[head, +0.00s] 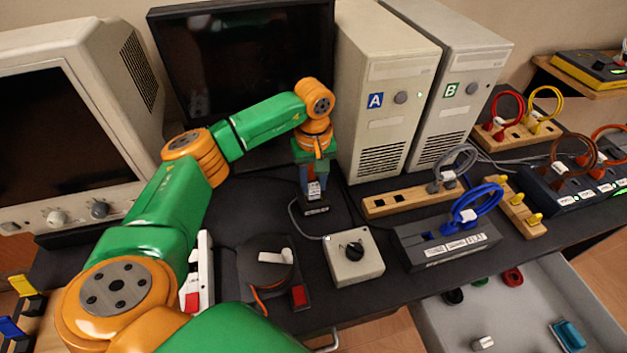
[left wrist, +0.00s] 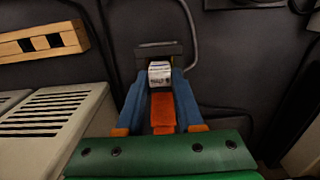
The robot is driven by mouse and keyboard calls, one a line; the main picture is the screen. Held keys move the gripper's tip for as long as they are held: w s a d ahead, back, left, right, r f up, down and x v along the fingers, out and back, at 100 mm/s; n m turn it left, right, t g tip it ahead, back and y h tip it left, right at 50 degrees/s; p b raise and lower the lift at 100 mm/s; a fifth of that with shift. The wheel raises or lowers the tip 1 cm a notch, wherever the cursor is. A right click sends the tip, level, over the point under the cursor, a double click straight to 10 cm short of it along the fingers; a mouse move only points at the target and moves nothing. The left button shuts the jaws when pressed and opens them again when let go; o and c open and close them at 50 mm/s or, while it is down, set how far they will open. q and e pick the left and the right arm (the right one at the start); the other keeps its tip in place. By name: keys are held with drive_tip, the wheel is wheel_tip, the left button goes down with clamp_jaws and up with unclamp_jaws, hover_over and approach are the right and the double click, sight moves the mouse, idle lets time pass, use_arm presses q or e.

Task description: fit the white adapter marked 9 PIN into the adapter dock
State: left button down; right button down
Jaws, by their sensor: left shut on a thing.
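My left gripper (head: 312,187) points down in front of the tower marked A and is shut on a small white adapter (head: 315,191). The adapter has dark marking on its face, too small to read. In the left wrist view the adapter (left wrist: 159,72) sits between the blue fingertips (left wrist: 159,82). The adapter dock (head: 316,208), a small dark block with a pale label and a grey cable, is directly below the adapter. In the left wrist view the dock (left wrist: 158,48) is right at the adapter's far end. I cannot tell whether the adapter is seated. My right gripper is out of view.
A beige knob box (head: 354,257) stands in front of the dock. A wooden socket strip (head: 396,201) and a dark labelled block with a blue cable (head: 440,244) are to the right. Tower A (head: 383,90) and a dark monitor (head: 243,70) stand behind. An open drawer (head: 530,300) holds small parts.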

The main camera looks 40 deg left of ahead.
sight(314, 186)
use_arm(q)
drive_tip(key=shift+f+b, duration=0.55)
drive_tip(key=shift+f, duration=0.15)
idle(0.7)
unclamp_jaws()
idle(0.6)
drive_tip(key=shift+r, duration=0.1)
wheel_tip(314, 186, up, 8)
drive_tip(key=p, duration=0.6)
drive_tip(key=shift+f, duration=0.3)
